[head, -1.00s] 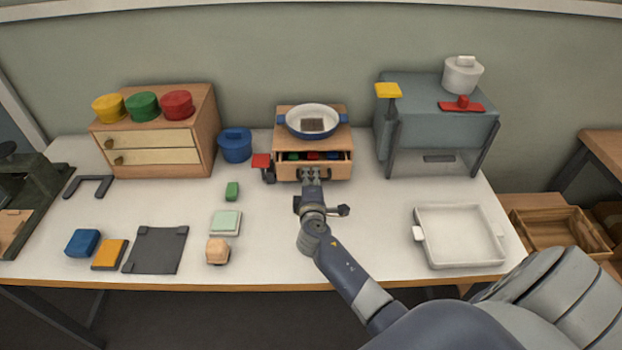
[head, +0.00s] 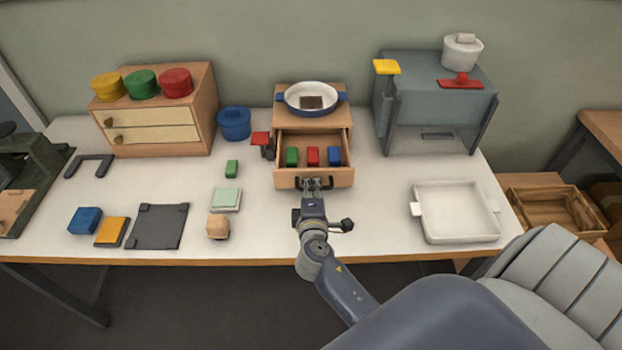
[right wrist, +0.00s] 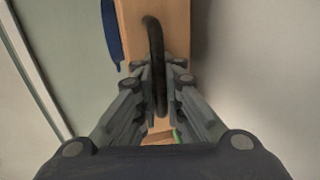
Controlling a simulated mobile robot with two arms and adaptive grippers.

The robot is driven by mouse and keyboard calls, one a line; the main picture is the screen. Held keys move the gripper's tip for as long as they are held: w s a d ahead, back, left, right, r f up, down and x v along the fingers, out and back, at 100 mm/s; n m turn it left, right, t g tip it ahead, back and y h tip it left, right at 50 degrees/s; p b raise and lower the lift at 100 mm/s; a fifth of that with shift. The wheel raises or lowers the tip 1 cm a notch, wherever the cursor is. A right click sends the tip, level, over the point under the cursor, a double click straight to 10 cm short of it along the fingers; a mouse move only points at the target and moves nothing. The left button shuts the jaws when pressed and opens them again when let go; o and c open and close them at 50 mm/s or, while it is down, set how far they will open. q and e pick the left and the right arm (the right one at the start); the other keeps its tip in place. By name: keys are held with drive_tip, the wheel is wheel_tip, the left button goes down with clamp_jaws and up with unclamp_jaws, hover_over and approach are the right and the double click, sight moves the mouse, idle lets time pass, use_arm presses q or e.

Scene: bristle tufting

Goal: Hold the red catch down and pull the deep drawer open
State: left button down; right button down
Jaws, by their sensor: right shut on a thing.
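The deep drawer (head: 290,182) stands well open from the small wooden cabinet (head: 312,116) in the middle of the table. Green, red and blue blocks (head: 312,156) lie inside it. The red catch (head: 260,139) sits on a dark post at the cabinet's left side, with no gripper on it. My right gripper (head: 316,186) is at the drawer front, shut on the dark handle. In the right wrist view the black handle (right wrist: 155,60) runs between the fingers. My left gripper is not in view.
A blue-handled white pan (head: 311,98) stands on the cabinet. A blue pot (head: 234,124) and a two-drawer chest (head: 160,134) are to the left. A white tray (head: 455,236) lies right. Table between drawer and tray is clear.

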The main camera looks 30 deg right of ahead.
drive_tip(key=shift+s+a, duration=0.1)
drive_tip(key=c, duration=2)
unclamp_jaws()
drive_tip(key=v, duration=1.2)
